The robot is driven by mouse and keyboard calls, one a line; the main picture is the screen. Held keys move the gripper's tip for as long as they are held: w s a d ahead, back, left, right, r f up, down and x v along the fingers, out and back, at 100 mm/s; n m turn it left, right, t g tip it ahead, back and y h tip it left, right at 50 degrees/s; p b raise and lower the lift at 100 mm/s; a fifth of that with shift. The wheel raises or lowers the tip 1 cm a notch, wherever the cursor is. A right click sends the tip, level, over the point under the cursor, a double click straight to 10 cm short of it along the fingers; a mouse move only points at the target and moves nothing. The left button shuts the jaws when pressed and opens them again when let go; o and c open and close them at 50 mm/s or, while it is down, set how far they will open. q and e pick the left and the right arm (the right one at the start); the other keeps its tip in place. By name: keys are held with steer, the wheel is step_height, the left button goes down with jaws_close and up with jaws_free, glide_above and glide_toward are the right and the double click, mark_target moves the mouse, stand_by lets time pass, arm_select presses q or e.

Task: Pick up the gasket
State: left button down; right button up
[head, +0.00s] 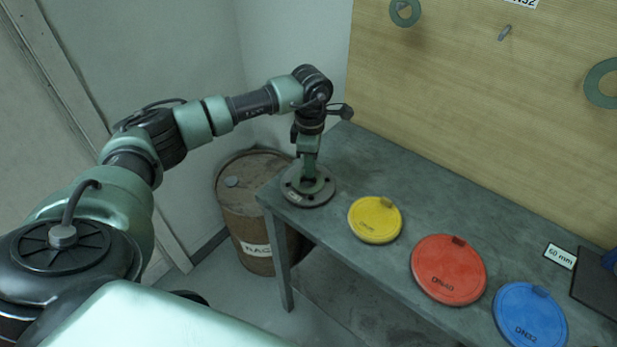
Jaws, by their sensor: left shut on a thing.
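My left gripper (309,172) reaches straight down at the left end of the grey workbench. It is shut on what looks like the green gasket (316,186), a small ring of which only part shows between and beside the fingers. The gasket is at the middle of a dark round flange (296,197) with bolt holes and a small label. I cannot tell whether the gasket touches the flange or is just above it. My right gripper is not in view.
Yellow (375,220), red (448,270) and blue (530,316) discs lie along the bench (400,180). Green rings (404,12) (601,84) hang on the wooden board (450,90). A "60 mm" card (560,256) is at the right. A rusty barrel (243,215) stands left of the bench.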

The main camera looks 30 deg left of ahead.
arm_select(q)
steer(key=shift+r, duration=0.15)
steer(key=shift+r, duration=0.3)
step_height(320, 180, up, 19)
steer(key=b, duration=0.3)
steer(key=shift+r, duration=0.15)
